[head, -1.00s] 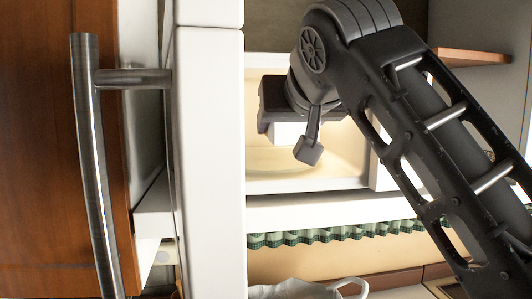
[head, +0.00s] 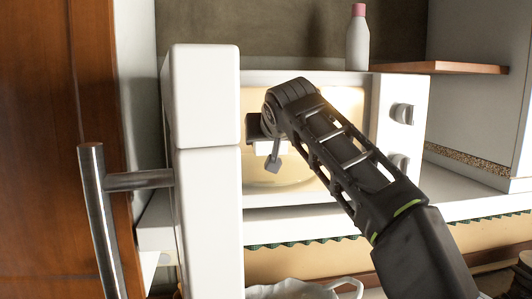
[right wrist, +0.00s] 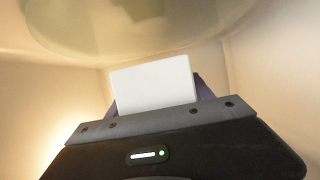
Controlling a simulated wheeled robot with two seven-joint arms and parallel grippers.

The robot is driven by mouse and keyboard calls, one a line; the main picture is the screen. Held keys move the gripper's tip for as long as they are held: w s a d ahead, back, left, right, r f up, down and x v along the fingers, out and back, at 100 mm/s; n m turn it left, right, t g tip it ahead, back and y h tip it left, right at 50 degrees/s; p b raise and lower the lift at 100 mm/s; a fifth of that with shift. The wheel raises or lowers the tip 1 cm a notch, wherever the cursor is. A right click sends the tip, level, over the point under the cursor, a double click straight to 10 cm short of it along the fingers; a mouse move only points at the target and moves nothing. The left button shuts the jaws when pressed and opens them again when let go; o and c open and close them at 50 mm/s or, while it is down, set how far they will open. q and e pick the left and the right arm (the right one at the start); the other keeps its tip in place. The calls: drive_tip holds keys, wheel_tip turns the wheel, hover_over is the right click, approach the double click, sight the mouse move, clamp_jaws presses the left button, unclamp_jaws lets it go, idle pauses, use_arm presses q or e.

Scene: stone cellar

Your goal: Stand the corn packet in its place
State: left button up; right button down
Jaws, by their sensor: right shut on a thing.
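A plain white packet (right wrist: 152,85), which I take to be the corn packet, is held in my right gripper (right wrist: 155,110) in the right wrist view. In the head view a small white part of the packet (head: 265,148) shows at my right gripper (head: 264,150), inside the lit white microwave (head: 390,95). The jaws are shut on it. A round glass plate (right wrist: 130,25) lies across the top of the wrist view, apart from the packet in that picture. No print on the packet can be read. My left gripper is not in view.
The microwave's white door (head: 205,110) stands open edge-on at the left, with a metal handle (head: 95,220). A white bottle with a pink cap (head: 357,40) stands on top. A wooden shelf (head: 450,67) is at the right. A white bag-like thing (head: 300,289) lies below.

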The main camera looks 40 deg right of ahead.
drive_tip(key=shift+f, duration=0.25)
drive_tip(key=shift+w+f, duration=0.1)
drive_tip(key=shift+f, duration=0.3)
drive_tip(key=f, duration=0.2)
drive_tip(key=shift+w+d+f, duration=0.1)
drive_tip(key=shift+w+f, duration=0.1)
drive_tip(key=shift+f, duration=0.1)
drive_tip(key=shift+w+f, duration=0.1)
drive_tip(key=shift+f, duration=0.1)
